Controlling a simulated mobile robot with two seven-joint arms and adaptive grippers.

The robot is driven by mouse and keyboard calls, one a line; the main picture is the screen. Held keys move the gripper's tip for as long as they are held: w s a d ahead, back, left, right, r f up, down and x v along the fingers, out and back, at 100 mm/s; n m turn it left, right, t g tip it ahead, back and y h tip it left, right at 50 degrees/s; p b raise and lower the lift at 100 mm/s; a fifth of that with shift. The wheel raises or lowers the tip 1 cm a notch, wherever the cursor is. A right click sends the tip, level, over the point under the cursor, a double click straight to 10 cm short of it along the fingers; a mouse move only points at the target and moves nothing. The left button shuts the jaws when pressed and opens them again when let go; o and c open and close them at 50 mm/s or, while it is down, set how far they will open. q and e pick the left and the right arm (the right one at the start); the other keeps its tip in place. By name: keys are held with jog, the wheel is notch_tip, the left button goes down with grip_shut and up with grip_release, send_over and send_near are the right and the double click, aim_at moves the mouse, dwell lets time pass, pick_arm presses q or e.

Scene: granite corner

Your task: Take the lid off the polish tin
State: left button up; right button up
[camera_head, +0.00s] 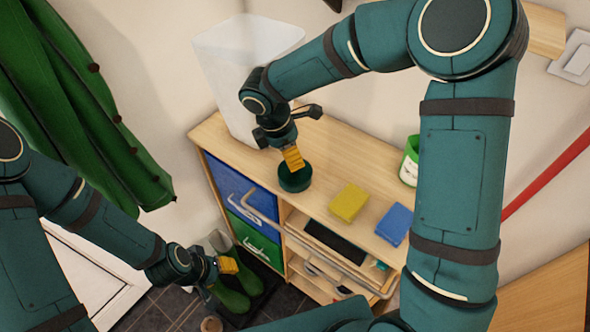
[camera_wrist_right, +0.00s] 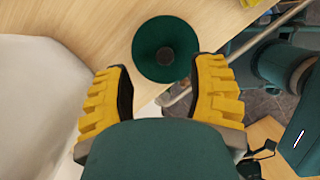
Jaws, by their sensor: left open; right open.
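The polish tin (camera_head: 296,184) is a round, dark green tin standing upright on the wooden cabinet top near its front edge. In the right wrist view its round top (camera_wrist_right: 152,36) shows a small dark knob or spot at the centre; I cannot tell lid from body. My right gripper (camera_head: 293,158) is just above the tin, yellow fingers pointing down. In the wrist view its fingers are spread, with the tin beyond and between the tips and nothing held. My left gripper (camera_head: 228,265) is open and empty, low in front of the cabinet, apart from the tin.
On the cabinet top (camera_head: 328,170), a yellow block (camera_head: 349,202), a blue block (camera_head: 394,224) and a green-and-white can (camera_head: 409,160) stand right of the tin. A tall whitish bin (camera_head: 240,65) stands behind it. A rail (camera_head: 325,255) runs along the front. Green boots (camera_head: 232,298) are on the floor.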

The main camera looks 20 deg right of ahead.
jog(key=x, duration=0.3)
jog(key=b+x, duration=0.1)
jog(key=x, duration=0.1)
jog(key=shift+s+a, duration=0.15)
jog(key=shift+s, duration=0.15)
grip_shut()
